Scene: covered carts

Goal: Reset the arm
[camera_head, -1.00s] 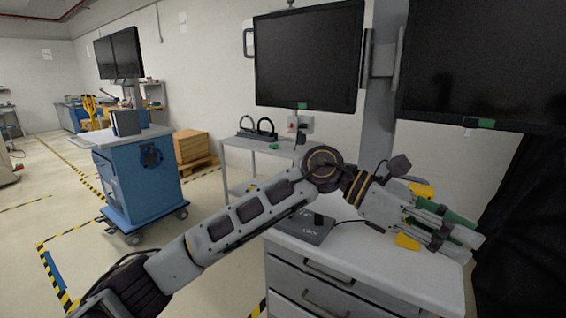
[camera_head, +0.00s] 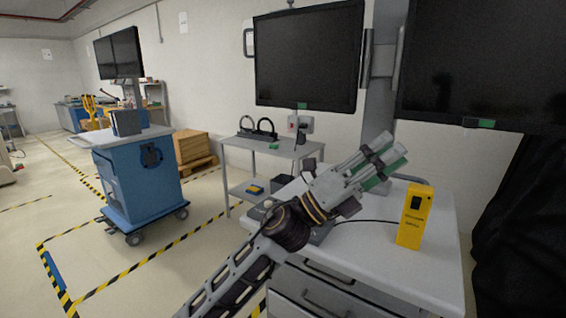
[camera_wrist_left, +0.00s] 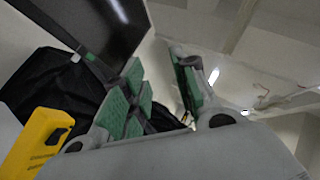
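My left arm comes in from the bottom and reaches up over the white cart (camera_head: 385,264). My left gripper (camera_head: 388,160) is raised above the cart top and points up to the right, with green pads on its fingers. In the left wrist view the fingers of the left gripper (camera_wrist_left: 160,92) are apart with nothing between them. A yellow box (camera_head: 415,218) stands upright on the cart, to the right of the gripper and apart from it. It also shows in the left wrist view (camera_wrist_left: 35,143). My right gripper is not in view.
Dark monitors (camera_head: 309,55) hang behind the cart. A black cover (camera_head: 515,225) drapes at the right. A grey table (camera_head: 270,148) stands behind the arm. A blue cart (camera_head: 137,185) stands at the left, with free floor around it.

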